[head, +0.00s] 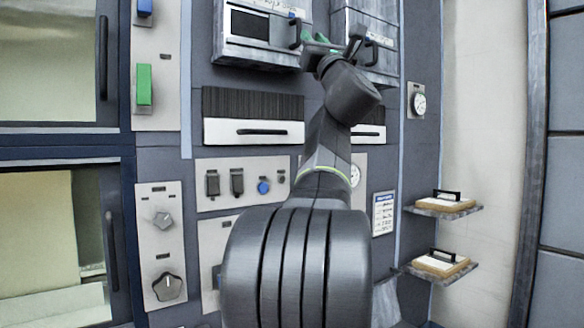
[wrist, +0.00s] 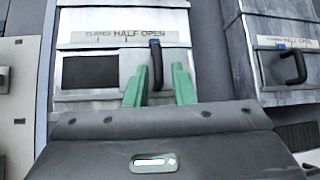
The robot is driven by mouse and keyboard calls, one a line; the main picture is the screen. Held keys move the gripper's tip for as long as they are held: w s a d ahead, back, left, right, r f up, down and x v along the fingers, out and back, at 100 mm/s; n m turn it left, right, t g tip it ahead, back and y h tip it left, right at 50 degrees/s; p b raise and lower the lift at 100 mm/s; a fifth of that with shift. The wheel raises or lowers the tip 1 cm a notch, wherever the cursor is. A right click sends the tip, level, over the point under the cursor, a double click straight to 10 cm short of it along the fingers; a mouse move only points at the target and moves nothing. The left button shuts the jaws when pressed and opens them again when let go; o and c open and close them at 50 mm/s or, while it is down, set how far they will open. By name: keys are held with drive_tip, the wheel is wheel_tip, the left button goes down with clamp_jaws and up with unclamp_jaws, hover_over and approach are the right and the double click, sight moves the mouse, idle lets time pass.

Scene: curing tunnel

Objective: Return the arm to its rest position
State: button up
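My arm reaches up from the bottom middle of the head view, away from my body. My gripper (head: 314,40) is high in front of the wall, near two grey boxes. In the wrist view my gripper (wrist: 159,66) shows two green fingers standing apart. The black handle (wrist: 156,66) of the left box (wrist: 88,22) appears in the gap between them, with clearance on both sides. I cannot tell how far it lies beyond the fingertips.
Below are ribbed panels (head: 252,104), a switch panel (head: 222,203) and knobs (head: 163,219). Two small shelves (head: 412,209) with trays jut out at the right.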

sight(301, 22)
drive_tip(key=p+x, duration=0.5)
drive_tip(key=x, duration=0.4)
drive_tip(key=shift+w+r+p, duration=0.2)
drive_tip(key=shift+r+p, duration=0.15)
drive_tip(key=shift+p, duration=0.05)
drive_tip(key=shift+w+a, duration=0.15)
drive_tip(key=shift+w, duration=0.05)
drive_tip(key=shift+s+r, duration=0.1)
